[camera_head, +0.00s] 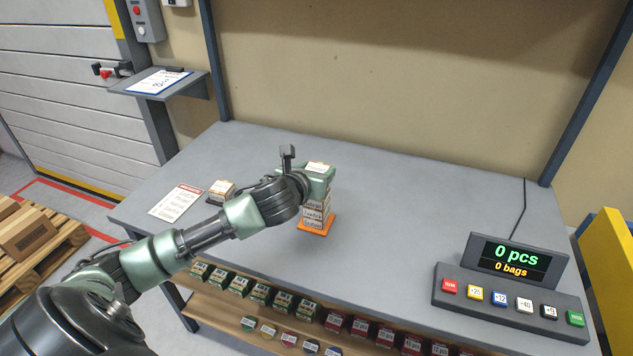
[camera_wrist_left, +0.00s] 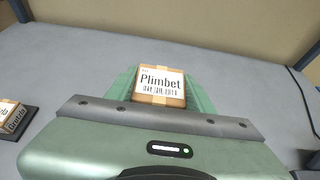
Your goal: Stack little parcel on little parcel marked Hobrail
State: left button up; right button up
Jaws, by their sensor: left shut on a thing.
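My left gripper (camera_head: 319,174) is shut on a little parcel with a white top label; in the left wrist view this parcel (camera_wrist_left: 161,84) reads "Plimbet". The gripper is right over a stack of little parcels (camera_head: 313,215) with white side labels, on an orange mat (camera_head: 320,232). The stack's upper part is hidden by the gripper. I cannot tell whether the held parcel touches the stack, and the side labels are too small to read surely. My right gripper is not in view.
Another little parcel (camera_head: 222,188) sits on a dark pad to the left, beside a printed sheet (camera_head: 176,202). A counter display with coloured buttons (camera_head: 512,290) stands at the right. Small boxes line the shelf (camera_head: 230,322) below. The tabletop (camera_head: 420,200) right of the stack is clear.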

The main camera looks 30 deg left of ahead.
pick_arm(q)
jog(key=shift+f, duration=1.65)
jog(key=shift+f, duration=0.15)
jog(key=o, duration=1.4)
jog(key=shift+s+r, duration=0.2)
jog(key=shift+r, duration=0.05)
jog(key=v, duration=1.1)
jog(key=shift+s+d+b, duration=0.15)
jog(key=shift+s+b, duration=0.15)
jog(key=shift+b, duration=0.05)
